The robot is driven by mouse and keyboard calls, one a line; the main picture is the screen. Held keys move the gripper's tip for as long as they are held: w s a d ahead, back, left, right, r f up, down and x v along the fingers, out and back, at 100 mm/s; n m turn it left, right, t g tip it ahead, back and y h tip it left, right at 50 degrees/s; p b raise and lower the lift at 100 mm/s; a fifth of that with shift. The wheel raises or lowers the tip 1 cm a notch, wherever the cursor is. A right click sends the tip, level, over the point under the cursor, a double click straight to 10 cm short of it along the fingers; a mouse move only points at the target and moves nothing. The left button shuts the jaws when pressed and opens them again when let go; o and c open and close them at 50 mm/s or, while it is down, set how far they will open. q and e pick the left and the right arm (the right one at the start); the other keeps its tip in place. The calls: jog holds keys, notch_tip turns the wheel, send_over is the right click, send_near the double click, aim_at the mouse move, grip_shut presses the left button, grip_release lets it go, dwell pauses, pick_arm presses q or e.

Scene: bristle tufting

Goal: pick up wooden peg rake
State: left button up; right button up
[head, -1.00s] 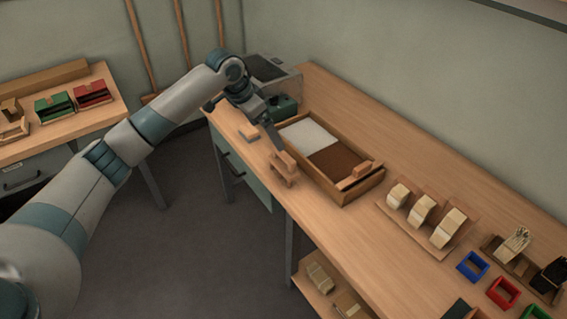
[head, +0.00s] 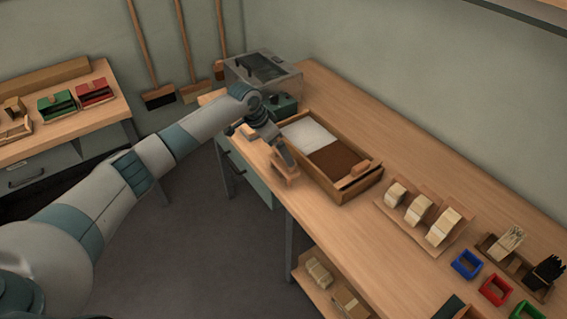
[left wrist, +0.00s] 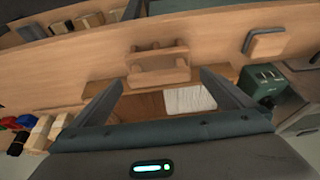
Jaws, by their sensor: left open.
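The wooden piece that looks like the peg rake (head: 282,178) stands on the bench near its front edge, in front of the two-part tray. In the left wrist view the rake (left wrist: 158,77) shows as two parallel wooden bars joined by short pieces. My left gripper (head: 290,169) is over it, partly hiding it in the head view. In the left wrist view my left gripper (left wrist: 162,78) is open, with its fingers apart on either side of the rake; I cannot tell whether they touch it. My right gripper is not in view.
A green box (head: 284,105) and a grey machine (head: 290,82) stand at the far left. A small wood block (left wrist: 268,46) lies nearby. Bundles (head: 418,210) stand right.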

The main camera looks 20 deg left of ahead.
aim_at(284, 164)
pick_arm(q)
jog(key=shift+d, duration=0.1)
jog(key=shift+w+d+f+p, duration=0.3)
jog(key=shift+f+p, duration=0.15)
jog(key=shift+p, duration=0.1)
jog(key=p+x, duration=0.1)
jog(key=x, duration=0.1)
jog(key=shift+w+d+f, duration=0.2)
jog(key=shift+d+f, duration=0.05)
jog(key=shift+w+f, duration=0.2)
jog(key=shift+f, duration=0.4)
jog(key=shift+d, duration=0.1)
jog(key=c, duration=0.9)
